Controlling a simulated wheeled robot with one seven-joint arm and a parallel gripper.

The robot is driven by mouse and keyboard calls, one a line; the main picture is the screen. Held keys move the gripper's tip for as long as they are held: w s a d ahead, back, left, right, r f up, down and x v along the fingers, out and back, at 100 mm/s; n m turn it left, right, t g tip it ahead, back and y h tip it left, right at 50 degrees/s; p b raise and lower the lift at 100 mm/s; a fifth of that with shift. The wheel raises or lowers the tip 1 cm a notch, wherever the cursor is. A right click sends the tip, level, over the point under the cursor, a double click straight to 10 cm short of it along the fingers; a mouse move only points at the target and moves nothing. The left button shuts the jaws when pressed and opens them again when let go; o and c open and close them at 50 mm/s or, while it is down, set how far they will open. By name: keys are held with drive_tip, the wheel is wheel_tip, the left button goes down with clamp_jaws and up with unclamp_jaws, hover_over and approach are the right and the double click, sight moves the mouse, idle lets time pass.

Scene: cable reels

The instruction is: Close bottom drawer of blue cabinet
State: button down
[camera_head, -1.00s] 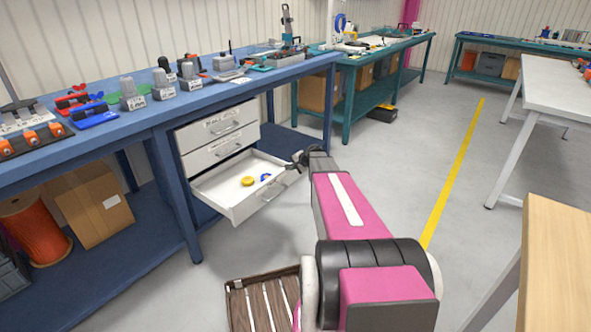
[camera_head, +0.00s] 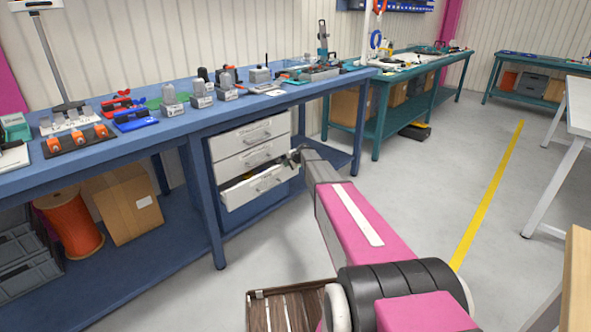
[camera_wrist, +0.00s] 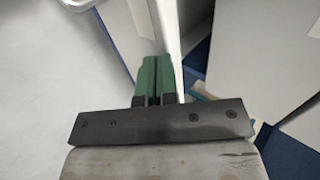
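The blue cabinet is the blue workbench unit (camera_head: 212,190) with a stack of three white drawers. The bottom drawer (camera_head: 238,196) stands slightly out, with a narrow gap above its front and a bit of yellow showing inside. The two upper drawers (camera_head: 247,139) look shut. My gripper (camera_head: 297,156) is at the right end of the bottom drawer's front. In the wrist view, my gripper's green fingers (camera_wrist: 157,80) are together with nothing seen between them. They lie against or very near the white drawer front's edge; contact is unclear.
A cardboard box (camera_head: 122,205) and an orange reel (camera_head: 70,222) stand on the lower shelf at left. The bench's blue leg (camera_head: 356,120) stands right of the drawers. A brown slatted crate (camera_head: 290,308) is on the floor in front. Grey floor is clear between.

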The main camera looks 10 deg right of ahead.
drive_tip(key=shift+w+a, duration=0.8)
drive_tip(key=shift+w, duration=0.35)
drive_tip(key=shift+s, duration=0.1)
